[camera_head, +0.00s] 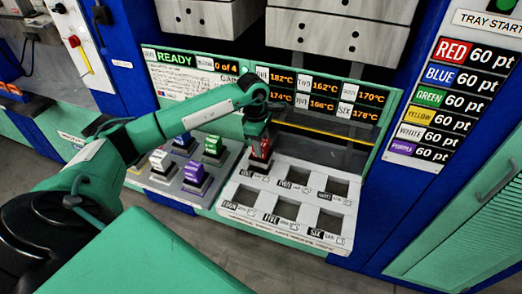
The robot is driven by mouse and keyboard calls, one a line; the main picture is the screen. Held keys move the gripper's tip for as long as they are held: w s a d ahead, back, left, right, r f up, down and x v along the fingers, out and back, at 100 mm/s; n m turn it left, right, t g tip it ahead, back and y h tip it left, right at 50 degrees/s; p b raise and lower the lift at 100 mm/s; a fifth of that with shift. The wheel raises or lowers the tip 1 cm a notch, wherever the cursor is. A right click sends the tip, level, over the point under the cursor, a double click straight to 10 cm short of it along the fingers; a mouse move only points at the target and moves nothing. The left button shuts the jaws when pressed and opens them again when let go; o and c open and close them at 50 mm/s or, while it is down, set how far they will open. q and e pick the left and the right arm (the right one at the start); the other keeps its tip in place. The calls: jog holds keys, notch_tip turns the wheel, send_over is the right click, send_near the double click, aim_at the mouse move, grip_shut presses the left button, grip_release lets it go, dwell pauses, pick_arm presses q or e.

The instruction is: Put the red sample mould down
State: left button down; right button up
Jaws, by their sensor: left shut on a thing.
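My left gripper (261,141) reaches in from the left and is shut on the red sample mould (263,153). The mould is at the rear left slot of the white plate (262,196), upright as far as I can see. The gripper hides its upper part, and I cannot tell whether it touches the slot bottom. The plate's other slots, labelled two to six, look dark and empty. My right gripper is not in view.
A display panel (226,61) reads READY and 0 of 4. Grey press blocks (340,32) hang above the plate.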

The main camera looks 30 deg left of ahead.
pick_arm(q)
notch_tip(320, 180, down, 3)
jog(key=shift+f+p, duration=0.2)
jog(key=shift+p, duration=0.3)
jog(key=shift+f, duration=0.5)
jog(key=c, duration=0.8)
grip_release()
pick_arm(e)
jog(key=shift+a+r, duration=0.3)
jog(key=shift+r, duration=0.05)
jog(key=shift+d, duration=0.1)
